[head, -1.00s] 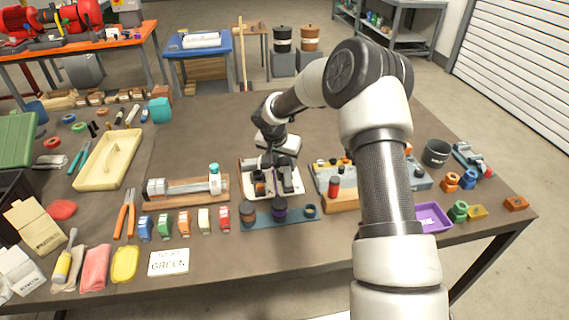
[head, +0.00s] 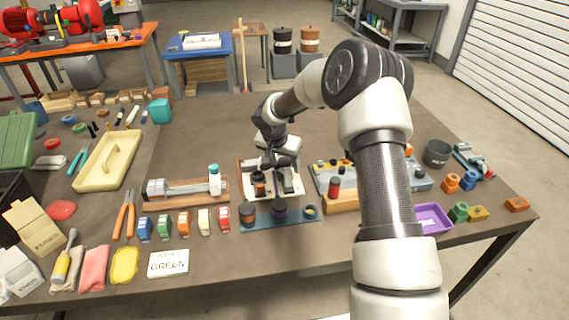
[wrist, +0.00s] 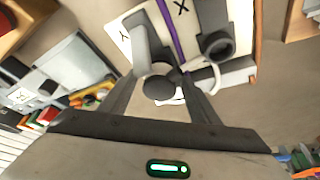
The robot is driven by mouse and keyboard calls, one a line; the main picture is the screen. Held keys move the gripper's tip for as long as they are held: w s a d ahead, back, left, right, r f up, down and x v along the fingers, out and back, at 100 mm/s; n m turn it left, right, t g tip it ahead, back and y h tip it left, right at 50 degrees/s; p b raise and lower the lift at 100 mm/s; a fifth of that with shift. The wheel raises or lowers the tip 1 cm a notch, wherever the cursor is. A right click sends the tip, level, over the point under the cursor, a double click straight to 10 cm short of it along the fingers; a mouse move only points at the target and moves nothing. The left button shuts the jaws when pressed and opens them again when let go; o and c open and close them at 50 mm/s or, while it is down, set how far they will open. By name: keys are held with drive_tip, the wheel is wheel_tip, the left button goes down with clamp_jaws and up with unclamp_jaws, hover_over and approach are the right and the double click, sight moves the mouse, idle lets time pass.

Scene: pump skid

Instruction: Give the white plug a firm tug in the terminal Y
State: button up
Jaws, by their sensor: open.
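A pale terminal board (head: 295,185) with a purple stripe stands mid-table in the head view. In the wrist view, its labels Y (wrist: 124,40) and X (wrist: 182,8) lie on either side of the stripe. A grey upright part with a dark round end (wrist: 158,88) stands beside the Y label. A white cable-like loop (wrist: 216,76) curves near the right finger. I cannot clearly make out the white plug's body. My gripper (wrist: 158,77) is open, its fingers on either side of the dark round end, with no clear grip on it. My gripper partly hides the board in the head view.
A dark hollow socket (wrist: 217,45) stands near X.

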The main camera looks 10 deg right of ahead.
drive_tip(key=s+a+r+n+p, duration=0.1)
drive_tip(key=s+r, duration=0.3)
drive_tip(key=r, duration=0.5)
drive_tip(key=s+r+p, duration=0.1)
drive_tip(key=s+r, duration=0.4)
drive_tip(key=r, duration=0.4)
drive_tip(key=s+a+r+n+p, duration=0.15)
drive_tip(key=s+r, duration=0.25)
drive_tip(key=r, duration=0.5)
drive_tip(key=s+d+r+n+t+y+p, duration=0.1)
drive_tip(key=s+r, duration=0.4)
drive_tip(key=s, duration=0.8)
drive_tip(key=s+d+r+n+y+p, duration=0.1)
drive_tip(key=s+r+n+p, duration=0.2)
drive_tip(key=s, duration=1.1)
wheel_tip(320, 180, up, 3)
drive_tip(key=p, duration=0.2)
drive_tip(key=shift+d+t+y+p, duration=0.25)
drive_tip(key=shift+t+y+p, duration=0.05)
drive_tip(key=shift+t, duration=0.1)
drive_tip(key=shift+s, duration=0.1)
